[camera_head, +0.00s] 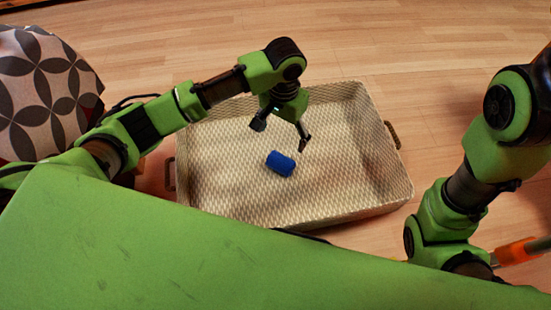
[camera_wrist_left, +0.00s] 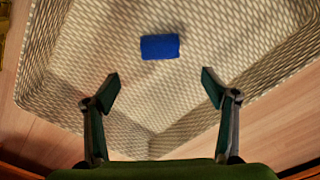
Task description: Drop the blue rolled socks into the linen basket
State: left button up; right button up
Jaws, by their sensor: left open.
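The blue rolled socks (camera_head: 280,163) lie inside the linen basket (camera_head: 375,150), on its woven floor near the middle. The basket is a wide, shallow, pale woven tray on the wooden floor. My left gripper (camera_head: 281,137) hangs over the basket, open and empty, with its fingers wide apart. In the left wrist view the socks (camera_wrist_left: 160,47) show ahead of the open fingers (camera_wrist_left: 162,88), apart from them. The basket wall (camera_wrist_left: 65,105) also shows there. My right arm comes in at the right, but its gripper is out of the picture.
A cushion or seat with a grey and cream leaf pattern (camera_head: 45,90) stands at the left. The basket has a handle (camera_head: 392,135) at its right end. An orange object (camera_head: 517,251) shows at the right edge. The wooden floor (camera_head: 420,50) behind the basket is clear.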

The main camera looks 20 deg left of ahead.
pick_arm(q)
jog(key=shift+r, duration=2.2)
